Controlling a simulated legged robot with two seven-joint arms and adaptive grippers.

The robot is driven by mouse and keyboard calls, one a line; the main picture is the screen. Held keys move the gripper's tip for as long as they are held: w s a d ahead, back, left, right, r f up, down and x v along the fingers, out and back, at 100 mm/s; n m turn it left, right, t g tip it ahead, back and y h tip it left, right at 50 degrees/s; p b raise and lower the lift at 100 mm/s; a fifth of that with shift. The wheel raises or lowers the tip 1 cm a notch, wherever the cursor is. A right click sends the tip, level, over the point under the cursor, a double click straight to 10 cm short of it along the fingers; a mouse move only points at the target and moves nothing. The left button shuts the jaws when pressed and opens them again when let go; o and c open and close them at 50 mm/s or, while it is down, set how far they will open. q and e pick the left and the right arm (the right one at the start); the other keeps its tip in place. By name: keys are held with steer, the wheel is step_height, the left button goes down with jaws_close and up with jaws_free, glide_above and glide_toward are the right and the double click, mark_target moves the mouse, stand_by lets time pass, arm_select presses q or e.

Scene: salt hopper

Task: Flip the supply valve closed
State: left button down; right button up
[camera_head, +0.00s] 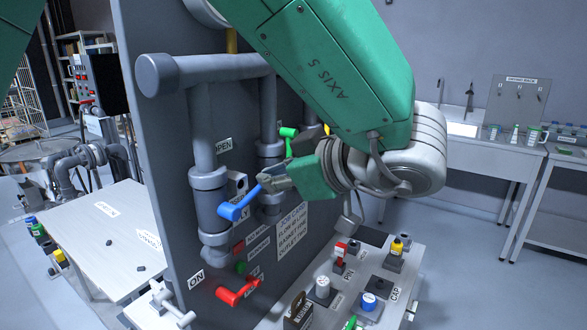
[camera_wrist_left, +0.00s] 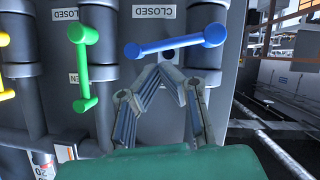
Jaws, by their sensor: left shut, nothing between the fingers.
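The blue valve handle (camera_head: 240,204) sticks out from a grey vertical pipe on the panel, tilted up to the right. A partly covered label beside it ends in "Y". In the left wrist view the blue handle (camera_wrist_left: 175,43) lies nearly crosswise, beside an upside-down CLOSED label (camera_wrist_left: 153,11). My left gripper (camera_head: 268,182) is shut and empty, its fingertips close to the handle's free end. In the wrist view the fingertips (camera_wrist_left: 167,72) are just below the handle; whether they touch it, I cannot tell. My right gripper is not in view.
A green handle (camera_head: 289,138) sits on the pipe behind; it also shows in the wrist view (camera_wrist_left: 84,68), with a yellow one (camera_wrist_left: 4,66) at the edge. A red handle (camera_head: 238,292) is below.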

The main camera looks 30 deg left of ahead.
mark_target(259, 186)
arm_select(q)
steer(key=shift+x, duration=1.1)
steer(key=shift+s+a, duration=0.1)
steer(key=shift+a, duration=0.3)
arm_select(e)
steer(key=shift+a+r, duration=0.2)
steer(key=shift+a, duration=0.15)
arm_select(q)
steer(key=shift+d, duration=0.15)
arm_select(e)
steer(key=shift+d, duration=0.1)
arm_select(q)
steer(key=shift+w+d+f+p, duration=0.2)
steer(key=shift+w+f+p, duration=0.25)
steer(key=shift+f+p, duration=0.5)
steer(key=shift+r, duration=0.2)
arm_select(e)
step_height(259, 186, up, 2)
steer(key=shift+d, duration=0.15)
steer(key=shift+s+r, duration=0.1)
